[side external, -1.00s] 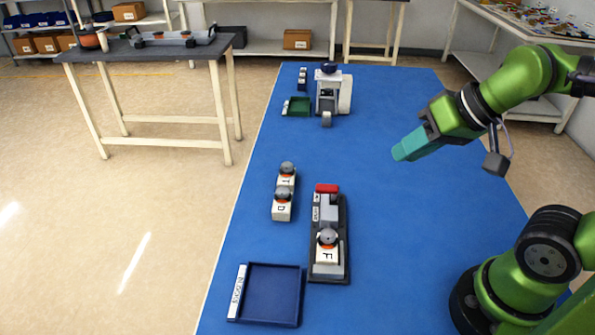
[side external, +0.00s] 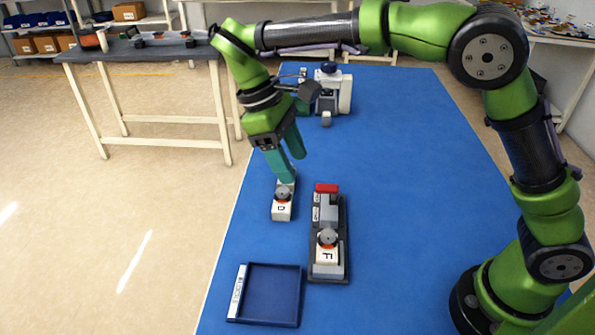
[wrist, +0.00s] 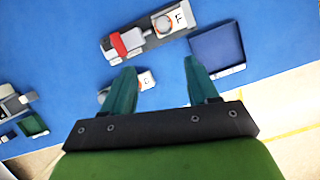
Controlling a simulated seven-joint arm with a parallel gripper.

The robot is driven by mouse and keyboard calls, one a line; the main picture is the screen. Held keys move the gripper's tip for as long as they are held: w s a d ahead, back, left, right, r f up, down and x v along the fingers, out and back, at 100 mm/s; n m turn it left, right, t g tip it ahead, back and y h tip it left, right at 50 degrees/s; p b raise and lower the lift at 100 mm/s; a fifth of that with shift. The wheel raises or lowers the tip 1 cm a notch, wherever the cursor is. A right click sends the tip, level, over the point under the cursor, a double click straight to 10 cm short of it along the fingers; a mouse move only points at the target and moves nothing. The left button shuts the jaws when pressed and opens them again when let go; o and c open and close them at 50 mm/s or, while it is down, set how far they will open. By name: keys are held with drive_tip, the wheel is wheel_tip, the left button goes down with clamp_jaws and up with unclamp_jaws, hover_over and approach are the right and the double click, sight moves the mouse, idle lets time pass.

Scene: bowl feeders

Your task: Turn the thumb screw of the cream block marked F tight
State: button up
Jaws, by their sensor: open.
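The cream block marked F (side external: 327,257) sits at the near end of a dark fixture (side external: 341,275), its grey thumb screw (side external: 327,237) on top with an orange ring under it. In the wrist view block F (wrist: 181,18) shows at the top. My gripper (side external: 293,168) is open, with teal fingers pointing down over the lettered blocks left of the fixture, away from block F. The block marked D (side external: 281,212) shows just below the fingers; the block marked T behind it is hidden by my gripper. I see nothing held between the fingers (wrist: 160,65).
The fixture has a red handle (side external: 326,188) at its far end. A dark blue tray (side external: 268,292) with a white label lies at the near left. A white machine (side external: 334,92) stands at the far end of the blue mat. The mat right of the fixture is clear.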

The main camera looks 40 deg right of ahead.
approach(328, 233)
drive_tip(key=x, duration=0.8)
drive_tip(key=c, duration=1.1)
